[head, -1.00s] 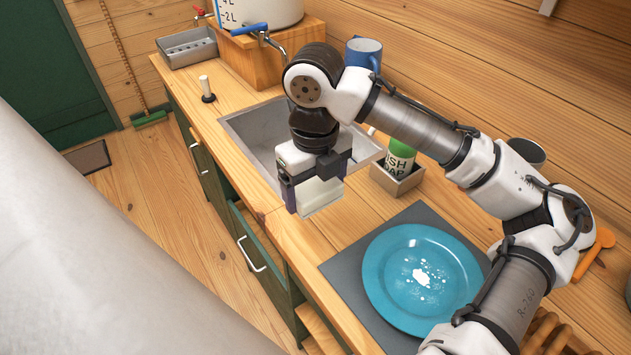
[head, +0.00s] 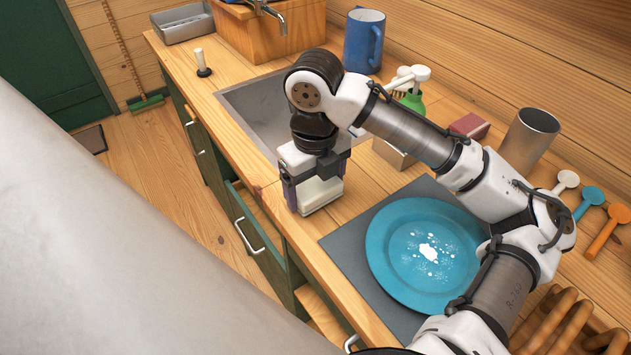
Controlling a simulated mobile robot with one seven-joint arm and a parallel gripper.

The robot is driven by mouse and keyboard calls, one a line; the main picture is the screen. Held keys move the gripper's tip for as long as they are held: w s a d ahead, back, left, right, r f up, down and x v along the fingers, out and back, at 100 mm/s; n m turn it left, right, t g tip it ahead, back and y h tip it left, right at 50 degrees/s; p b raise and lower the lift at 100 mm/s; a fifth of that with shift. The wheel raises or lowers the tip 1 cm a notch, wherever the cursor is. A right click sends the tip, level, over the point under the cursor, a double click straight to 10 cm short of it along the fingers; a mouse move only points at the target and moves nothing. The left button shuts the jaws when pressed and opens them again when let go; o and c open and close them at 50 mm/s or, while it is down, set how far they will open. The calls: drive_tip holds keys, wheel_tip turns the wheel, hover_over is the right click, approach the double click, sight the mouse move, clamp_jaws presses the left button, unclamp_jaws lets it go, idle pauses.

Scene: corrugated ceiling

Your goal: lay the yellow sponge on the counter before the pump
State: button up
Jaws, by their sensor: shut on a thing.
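My gripper (head: 315,187) points down over the strip of counter (head: 287,222) between the sink and the grey mat, near the front edge. It is shut on a pale, cream-white block (head: 322,194), mostly hidden by the jaws. I cannot tell whether this is the yellow sponge, or whether it touches the counter. No other yellow sponge shows. A white pump head (head: 412,76) tops a green soap bottle (head: 411,102) behind the sink, partly hidden by my arm. A small white-handled fitting (head: 201,62) with a black base stands left of the sink.
The sink (head: 253,112) lies left of my gripper. A blue plate (head: 398,262) with white specks lies on the grey mat (head: 346,243) at right. A blue mug (head: 363,42), a reddish block (head: 470,125), a metal cup (head: 528,138) and several spoons stand along the back.

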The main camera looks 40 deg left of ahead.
drive_tip(key=o, duration=1)
drive_tip(key=shift+c, duration=0.2)
wheel_tip(320, 180, up, 14)
wheel_tip(320, 180, up, 6)
drive_tip(key=p, duration=0.8)
drive_tip(key=shift+f, duration=0.1)
drive_tip(key=shift+s, duration=0.1)
